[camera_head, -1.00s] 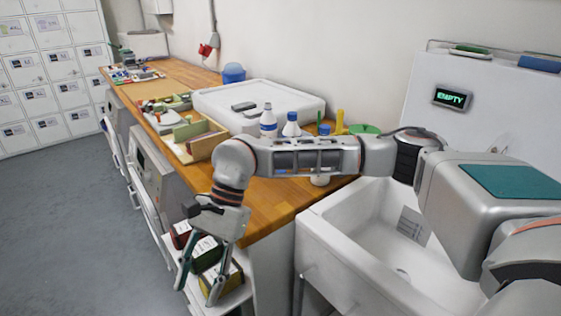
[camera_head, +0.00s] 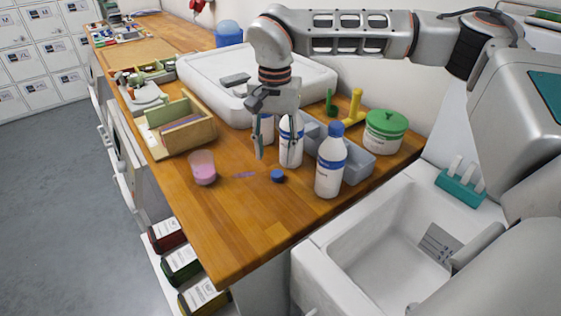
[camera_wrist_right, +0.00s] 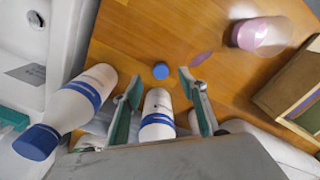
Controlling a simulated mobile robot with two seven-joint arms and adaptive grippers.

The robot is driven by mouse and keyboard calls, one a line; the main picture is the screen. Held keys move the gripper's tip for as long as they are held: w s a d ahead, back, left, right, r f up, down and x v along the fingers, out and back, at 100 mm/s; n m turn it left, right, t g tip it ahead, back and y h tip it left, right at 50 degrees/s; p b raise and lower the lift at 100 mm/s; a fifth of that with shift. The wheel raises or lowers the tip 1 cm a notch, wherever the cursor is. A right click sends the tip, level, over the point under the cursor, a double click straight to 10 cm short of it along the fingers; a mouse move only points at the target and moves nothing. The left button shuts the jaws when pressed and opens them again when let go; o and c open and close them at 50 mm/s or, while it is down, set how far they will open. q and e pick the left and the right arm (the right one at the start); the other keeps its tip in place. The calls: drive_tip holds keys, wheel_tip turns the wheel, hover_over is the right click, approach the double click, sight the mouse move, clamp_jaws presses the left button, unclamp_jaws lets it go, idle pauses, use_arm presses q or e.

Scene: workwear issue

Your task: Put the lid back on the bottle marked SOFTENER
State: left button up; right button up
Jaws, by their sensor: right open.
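A loose blue lid (camera_head: 278,176) lies on the wooden counter; it also shows in the right wrist view (camera_wrist_right: 160,71). Near it stand white bottles with blue bands. The front right bottle (camera_head: 328,178) wears a blue cap and shows at the left in the wrist view (camera_wrist_right: 88,92). The middle bottle (camera_head: 291,152) and a rear bottle (camera_head: 267,130) are partly hidden by my right gripper (camera_head: 278,142). Their tops are hidden, and I cannot read which bottle says SOFTENER. My right gripper is open, pointing down, with a bottle (camera_wrist_right: 157,110) showing between its fingers in the wrist view.
A cup of pink liquid (camera_head: 203,170) and a purple spot (camera_head: 244,175) are left of the lid. A wooden box (camera_head: 192,135), grey tray (camera_head: 358,168) and green-lidded tub (camera_head: 384,138) stand around. The sink (camera_head: 330,243) borders the counter. The front counter is clear.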

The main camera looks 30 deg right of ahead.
sight(277, 173)
drive_tip(key=shift+w+d+r, duration=0.2)
drive_tip(key=shift+w+d, duration=0.15)
drive_tip(key=shift+d, duration=0.2)
drive_tip(key=shift+s+a, duration=0.1)
drive_tip(key=shift+f, duration=1.25)
drive_tip(key=f, duration=0.5)
drive_tip(key=shift+w+f+b, duration=0.15)
drive_tip(key=shift+w+b, duration=0.05)
drive_tip(key=shift+b, duration=0.15)
drive_tip(key=c, duration=0.8)
